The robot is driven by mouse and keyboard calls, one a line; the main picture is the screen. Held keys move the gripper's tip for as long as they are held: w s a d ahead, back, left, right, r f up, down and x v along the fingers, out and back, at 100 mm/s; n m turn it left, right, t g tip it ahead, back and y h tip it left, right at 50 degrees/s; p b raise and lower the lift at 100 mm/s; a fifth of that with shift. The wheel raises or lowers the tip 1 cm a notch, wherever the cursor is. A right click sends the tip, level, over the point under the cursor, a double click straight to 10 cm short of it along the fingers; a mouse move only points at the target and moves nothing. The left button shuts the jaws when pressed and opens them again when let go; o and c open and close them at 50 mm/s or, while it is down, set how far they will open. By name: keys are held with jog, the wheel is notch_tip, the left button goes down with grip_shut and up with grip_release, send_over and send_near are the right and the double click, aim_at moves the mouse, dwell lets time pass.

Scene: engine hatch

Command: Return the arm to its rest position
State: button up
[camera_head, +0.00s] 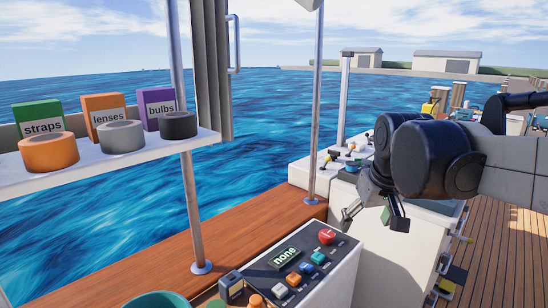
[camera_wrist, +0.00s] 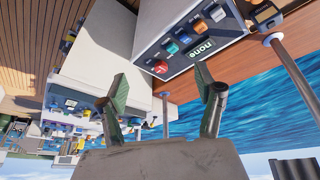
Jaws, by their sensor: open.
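My gripper (camera_head: 374,210) is at the right of the head view, at the end of my dark and grey arm. It hangs in front of a white cabinet and beyond the control panel (camera_head: 302,262). In the wrist view my gripper (camera_wrist: 162,92) shows two green-padded fingers spread apart with nothing between them. The fingers appear clear of the panel, which shows in the wrist view (camera_wrist: 195,45) upside down with a display reading "none". The arm's base end is out of frame.
A white shelf (camera_head: 95,163) at left holds three tape rolls and boxes labelled straps, lenses and bulbs. Metal posts (camera_head: 190,200) rise from the wooden rail. A white console (camera_head: 335,160) with small levers stands behind my gripper. Open wooden deck (camera_head: 505,240) lies at right.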

jog(key=s+f+t, duration=0.1)
jog(key=s+f, duration=0.3)
jog(key=s, duration=0.4)
jog(key=s+f+m+t, duration=0.1)
jog(key=s+f, duration=0.3)
jog(key=s, duration=0.5)
jog(key=shift+s+f+m, duration=0.2)
jog(key=shift+m, duration=0.1)
